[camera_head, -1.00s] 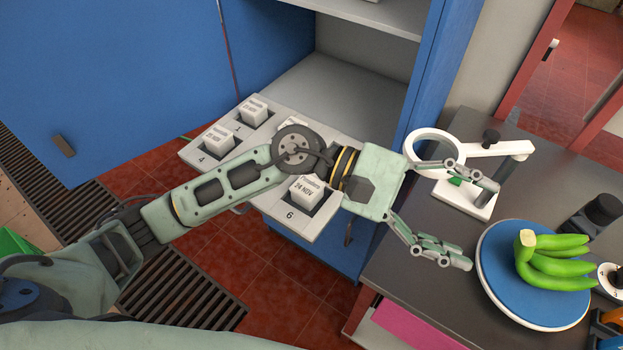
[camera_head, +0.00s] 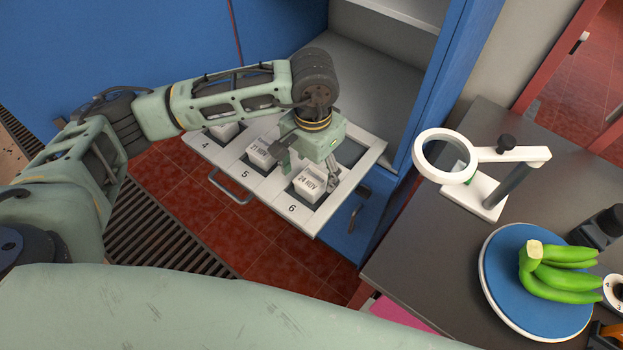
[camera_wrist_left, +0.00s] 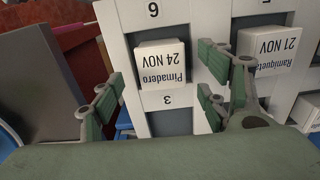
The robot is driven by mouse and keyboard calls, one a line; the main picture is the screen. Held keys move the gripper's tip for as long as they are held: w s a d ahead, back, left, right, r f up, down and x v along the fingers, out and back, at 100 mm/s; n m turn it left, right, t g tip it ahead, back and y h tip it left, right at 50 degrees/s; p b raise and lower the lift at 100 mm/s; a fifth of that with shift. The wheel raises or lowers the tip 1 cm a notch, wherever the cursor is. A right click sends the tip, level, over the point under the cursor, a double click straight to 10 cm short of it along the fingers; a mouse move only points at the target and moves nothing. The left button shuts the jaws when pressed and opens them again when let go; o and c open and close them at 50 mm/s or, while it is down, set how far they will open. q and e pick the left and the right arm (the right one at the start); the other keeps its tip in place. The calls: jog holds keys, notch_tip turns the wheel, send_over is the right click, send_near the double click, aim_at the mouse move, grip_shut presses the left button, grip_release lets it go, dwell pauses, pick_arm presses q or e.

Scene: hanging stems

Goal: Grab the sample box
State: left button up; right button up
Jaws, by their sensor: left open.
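The sample box (camera_head: 311,184) is white, marked "24 NOV", and sits in slot 6 of the pulled-out drawer tray (camera_head: 269,188). In the left wrist view the same box (camera_wrist_left: 161,66) reads "Pimadero 24 NOV". My left gripper (camera_head: 309,172) points down over this box, its fingers apart on either side. In the left wrist view the open left gripper (camera_wrist_left: 160,88) has one finger left of the box and others to its right. I see no finger clearly touching the box. The palm hides part of the tray. My right gripper is not in view.
A second white box (camera_head: 260,153) sits in slot 5 and another (camera_head: 224,131) in slot 4. The blue cabinet (camera_head: 440,85) rises close on the right of the tray. A magnifier stand (camera_head: 484,190) and a blue plate (camera_head: 500,290) with green bananas (camera_head: 555,270) occupy the dark counter.

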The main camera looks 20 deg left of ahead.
aim_at(311, 179)
pick_arm(q)
jog(key=shift+a+f+p, duration=0.15)
jog(key=shift+f+p, duration=0.5)
jog(key=shift+f, duration=1.25)
jog(key=shift+c, duration=0.6)
jog(key=c, duration=1.2)
jog(key=shift+r, duration=0.15)
